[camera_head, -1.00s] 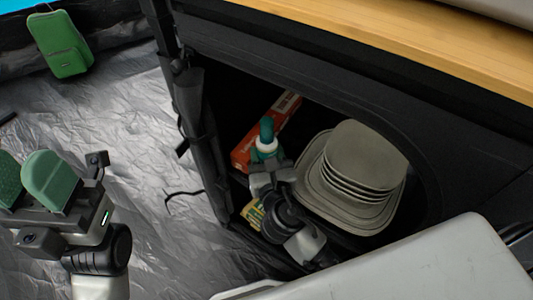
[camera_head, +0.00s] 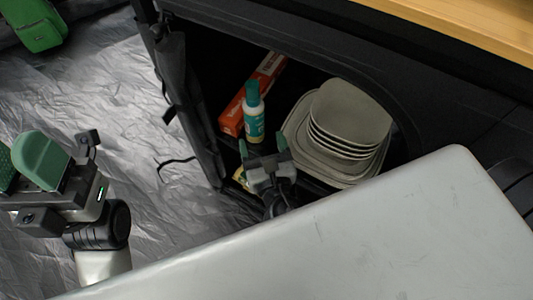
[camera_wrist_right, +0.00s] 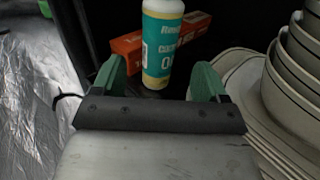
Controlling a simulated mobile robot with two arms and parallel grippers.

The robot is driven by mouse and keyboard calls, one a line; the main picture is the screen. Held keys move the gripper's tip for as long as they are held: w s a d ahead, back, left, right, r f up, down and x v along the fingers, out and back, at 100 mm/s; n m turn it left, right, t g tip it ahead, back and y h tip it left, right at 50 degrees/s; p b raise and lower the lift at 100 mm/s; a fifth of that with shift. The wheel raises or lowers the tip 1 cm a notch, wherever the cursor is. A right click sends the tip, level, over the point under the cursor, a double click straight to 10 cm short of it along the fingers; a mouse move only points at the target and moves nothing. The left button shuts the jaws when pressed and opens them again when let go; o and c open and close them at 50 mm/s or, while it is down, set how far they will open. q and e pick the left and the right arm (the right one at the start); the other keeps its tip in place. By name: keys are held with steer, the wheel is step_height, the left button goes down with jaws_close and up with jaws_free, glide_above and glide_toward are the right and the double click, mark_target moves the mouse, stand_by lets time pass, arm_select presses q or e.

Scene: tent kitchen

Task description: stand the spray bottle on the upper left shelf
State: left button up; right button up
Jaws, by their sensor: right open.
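The spray bottle (camera_head: 254,118), white and teal with a teal top, stands upright inside the dark cabinet, on its left side. Its label and lower body also show in the right wrist view (camera_wrist_right: 162,42). My right gripper (camera_head: 262,147) is open and empty just in front of the bottle. In the right wrist view its green fingers (camera_wrist_right: 162,76) are spread apart, with the bottle beyond them and a gap between. My left gripper (camera_head: 15,158) is at the left edge, far from the cabinet, partly cut off; its finger gap is unclear.
An orange-red box (camera_head: 232,118) lies behind and left of the bottle. Stacked grey plates and bowls (camera_head: 345,125) stand close on the right. The black fabric cabinet frame (camera_head: 198,105) borders the opening on the left. A green bag (camera_head: 35,25) lies on the silver floor.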

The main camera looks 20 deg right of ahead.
steer(key=shift+s+a, duration=0.15)
steer(key=shift+s, duration=0.9)
steer(key=shift+s+a, duration=0.1)
steer(key=shift+s, duration=0.95)
